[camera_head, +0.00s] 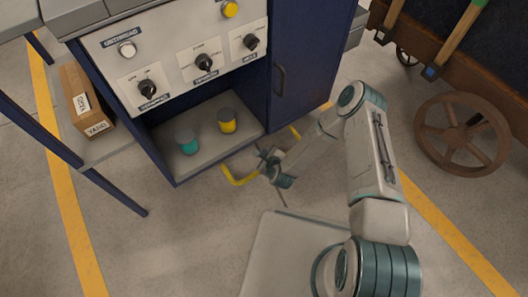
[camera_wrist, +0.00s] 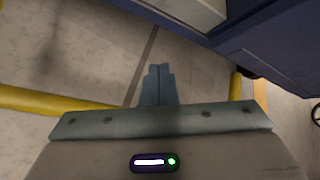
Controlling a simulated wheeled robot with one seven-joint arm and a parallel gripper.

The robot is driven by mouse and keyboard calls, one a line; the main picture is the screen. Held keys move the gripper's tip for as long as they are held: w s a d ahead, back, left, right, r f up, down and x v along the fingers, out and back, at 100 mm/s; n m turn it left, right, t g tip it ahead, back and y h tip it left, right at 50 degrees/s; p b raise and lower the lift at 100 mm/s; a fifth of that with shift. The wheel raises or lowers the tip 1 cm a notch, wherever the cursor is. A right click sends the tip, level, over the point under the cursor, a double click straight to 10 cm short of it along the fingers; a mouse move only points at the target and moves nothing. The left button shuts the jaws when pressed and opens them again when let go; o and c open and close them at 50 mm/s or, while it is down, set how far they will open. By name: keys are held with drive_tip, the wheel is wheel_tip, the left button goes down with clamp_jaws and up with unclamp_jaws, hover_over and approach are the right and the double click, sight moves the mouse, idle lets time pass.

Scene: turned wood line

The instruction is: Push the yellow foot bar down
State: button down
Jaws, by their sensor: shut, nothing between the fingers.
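The yellow foot bar (camera_head: 238,180) sticks out low in front of the blue cabinet in the head view. My gripper (camera_head: 262,154) is over its middle and hides part of it. In the wrist view, the bar (camera_wrist: 30,101) runs in from the left edge, passes behind my gripper body, and shows again on the right. My gripper's fingers (camera_wrist: 158,70) are shut together and empty, and their tips reach past the bar's line toward the cabinet side. I cannot tell whether the gripper touches the bar.
The blue cabinet (camera_head: 287,112) has a control panel (camera_head: 180,65) with knobs above an open shelf. A teal cup (camera_head: 187,143) and a yellow cup (camera_head: 227,122) stand there. A cardboard box (camera_head: 85,100) is at left, a wheeled wooden cart (camera_head: 465,135) at right. Floor in front is clear.

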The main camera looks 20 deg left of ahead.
drive_tip(key=shift+r, duration=0.5)
drive_tip(key=r+p, duration=0.4)
drive_tip(key=r, duration=0.1)
drive_tip(key=shift+s+d, duration=0.25)
drive_tip(key=shift+d, duration=0.1)
idle(0.6)
